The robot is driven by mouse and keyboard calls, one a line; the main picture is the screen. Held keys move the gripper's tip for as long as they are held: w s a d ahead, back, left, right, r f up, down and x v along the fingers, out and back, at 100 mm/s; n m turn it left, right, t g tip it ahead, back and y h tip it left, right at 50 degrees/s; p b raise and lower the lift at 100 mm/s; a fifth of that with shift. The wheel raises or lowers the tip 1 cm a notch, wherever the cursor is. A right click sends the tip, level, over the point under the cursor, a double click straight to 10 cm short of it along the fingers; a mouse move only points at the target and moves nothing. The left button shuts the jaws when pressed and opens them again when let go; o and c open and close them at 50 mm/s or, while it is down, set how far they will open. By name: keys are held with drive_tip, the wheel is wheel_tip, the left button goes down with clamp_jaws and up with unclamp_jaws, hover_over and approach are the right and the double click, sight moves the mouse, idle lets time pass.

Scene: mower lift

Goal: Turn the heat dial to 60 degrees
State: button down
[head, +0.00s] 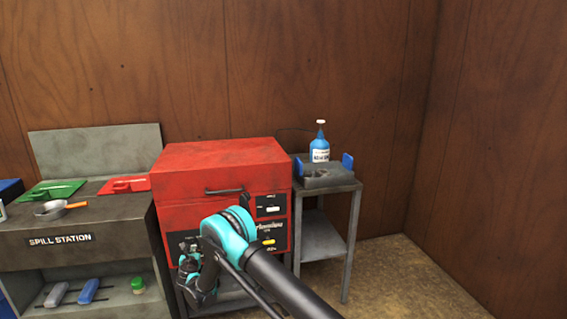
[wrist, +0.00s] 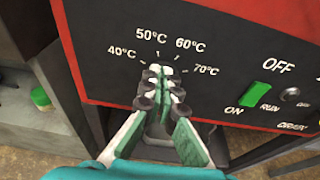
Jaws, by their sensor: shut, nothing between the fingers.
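The red machine (head: 223,158) stands between the spill station and a small side table in the head view. Its black control panel (wrist: 235,62) fills much of the wrist view, with dial marks 40°C, 50°C, 60°C (wrist: 190,46) and 70°C in an arc. My gripper (wrist: 160,72) is shut and empty, its fingertips just below the arc's tick marks, at the dial's place. The dial's knob is hidden behind the fingers, so its setting and any contact cannot be told. In the head view my arm covers the machine's lower left front.
A green ON/OFF switch (wrist: 262,95) and a small knob (wrist: 290,94) sit right of the dial. The spill station (head: 60,239) stands left. The side table (head: 345,186) on the right bears a blue bottle (head: 320,146). Open floor lies right.

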drive_tip(key=shift+a+f, duration=0.1)
drive_tip(key=shift+a, duration=0.05)
idle(0.5)
drive_tip(key=shift+s+a+r, duration=0.15)
drive_tip(key=shift+r, duration=0.25)
drive_tip(key=shift+f+v, duration=0.25)
drive_tip(key=shift+v, duration=0.7)
drive_tip(key=shift+f+v, duration=0.2)
drive_tip(key=shift+v, duration=0.75)
drive_tip(key=shift+f+v, duration=0.25)
drive_tip(key=shift+v, duration=0.7)
drive_tip(key=shift+s, duration=0.15)
drive_tip(key=w+d, duration=0.1)
drive_tip(key=w, duration=0.5)
drive_tip(key=shift+w+d+r, duration=0.15)
drive_tip(key=shift+w+d, duration=0.1)
drive_tip(key=shift+s+a+f, duration=0.1)
drive_tip(key=shift+a+f, duration=0.15)
drive_tip(key=shift+f, duration=0.3)
drive_tip(key=shift+s+a+r, duration=0.1)
drive_tip(key=shift+a, duration=0.45)
